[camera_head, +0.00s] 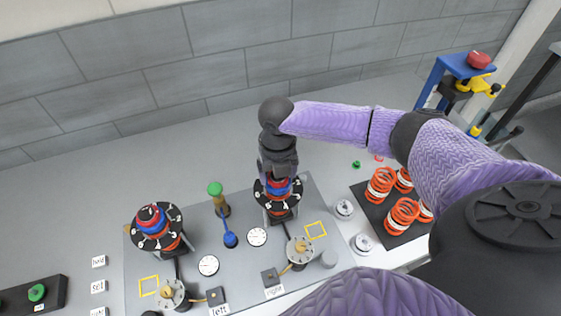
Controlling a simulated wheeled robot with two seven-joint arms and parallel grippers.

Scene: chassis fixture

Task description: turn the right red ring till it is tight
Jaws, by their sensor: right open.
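The right spring tower (279,200) stands on the grey fixture plate, with a black numbered dial around its top. Its right red ring (281,189) shows only in part, with blue beside it; my right gripper (278,174) hides the rest. That gripper points down from above, its fingers open around or just over the ring; I cannot tell whether they touch it. The left tower has a similar black dial, with a red ring (149,214) and a blue ring (152,226) in plain view. My left gripper is out of view.
A green-topped post (216,189) and a blue lever (230,239) stand between the towers. Gauges, brass valves and label blocks lie in front. A black tray (371,211) with orange springs is at right, under my arm. A blue stand (459,66) is behind it.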

